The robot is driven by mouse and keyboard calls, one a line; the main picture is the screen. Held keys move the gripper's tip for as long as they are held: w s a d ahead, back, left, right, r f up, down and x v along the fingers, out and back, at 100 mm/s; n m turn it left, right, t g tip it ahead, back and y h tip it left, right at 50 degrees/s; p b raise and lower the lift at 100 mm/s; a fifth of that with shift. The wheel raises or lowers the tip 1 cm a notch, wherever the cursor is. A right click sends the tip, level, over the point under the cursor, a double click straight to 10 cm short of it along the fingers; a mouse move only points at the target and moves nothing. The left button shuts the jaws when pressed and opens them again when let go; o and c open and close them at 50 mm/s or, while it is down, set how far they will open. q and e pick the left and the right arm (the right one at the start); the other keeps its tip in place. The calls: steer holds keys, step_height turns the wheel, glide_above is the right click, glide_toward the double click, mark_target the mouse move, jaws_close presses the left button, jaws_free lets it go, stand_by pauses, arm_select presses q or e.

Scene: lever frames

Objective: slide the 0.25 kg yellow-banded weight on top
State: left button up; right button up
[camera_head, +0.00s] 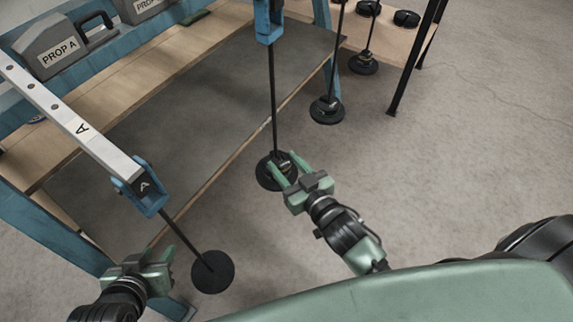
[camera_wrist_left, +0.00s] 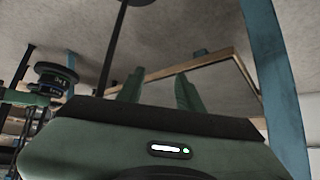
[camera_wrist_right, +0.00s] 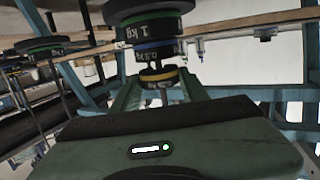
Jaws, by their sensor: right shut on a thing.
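The yellow-banded weight (camera_wrist_right: 157,77) is between the fingers of my right gripper (camera_wrist_right: 158,92), which is shut on it. In the right wrist view, which looks inverted, it is beside the blue-banded 0.5 kg weight (camera_wrist_right: 157,50) and the green-banded 1 kg weight (camera_wrist_right: 148,25). I cannot tell whether the yellow-banded weight touches the blue-banded one. In the head view my right gripper (camera_head: 285,172) reaches the middle hanger's weight stack (camera_head: 267,176), partly hiding it. My left gripper (camera_head: 163,262) is open and empty, left of the bare front hanger disc (camera_head: 212,272); its spread fingers show in the left wrist view (camera_wrist_left: 158,92).
The beam marked A (camera_head: 65,115) and its blue end clip (camera_head: 143,190) are at the left. Hanger rods (camera_head: 272,95) hang close to my right gripper. Another loaded hanger (camera_head: 326,110) stands behind. A black leg (camera_head: 412,65) is at the back right. Floor at right is clear.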

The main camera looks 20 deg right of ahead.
steer(key=shift+w+a+r, duration=0.1)
steer(key=shift+w+a, duration=0.05)
steer(key=shift+w, duration=0.5)
arm_select(q)
steer(key=shift+s+a+f+g, duration=0.25)
steer(key=shift+s+f+g, duration=0.2)
steer(key=shift+s, duration=0.3)
arm_select(e)
steer(key=shift+w, duration=0.1)
arm_select(q)
steer(key=shift+s+a+f, duration=0.15)
steer(key=shift+s, duration=0.25)
arm_select(e)
steer(key=shift+w+a, duration=0.1)
steer(key=shift+w, duration=0.25)
arm_select(q)
steer(key=shift+s+a+f+g+p, duration=0.1)
steer(key=shift+s+f+g+p, duration=0.1)
steer(key=shift+g+p, duration=0.1)
arm_select(e)
steer(key=shift+w, duration=0.15)
arm_select(q)
steer(key=shift+s, duration=0.15)
steer(key=shift+s+a+f, duration=0.1)
steer(key=shift+s, duration=0.1)
arm_select(e)
steer(key=shift+w, duration=0.15)
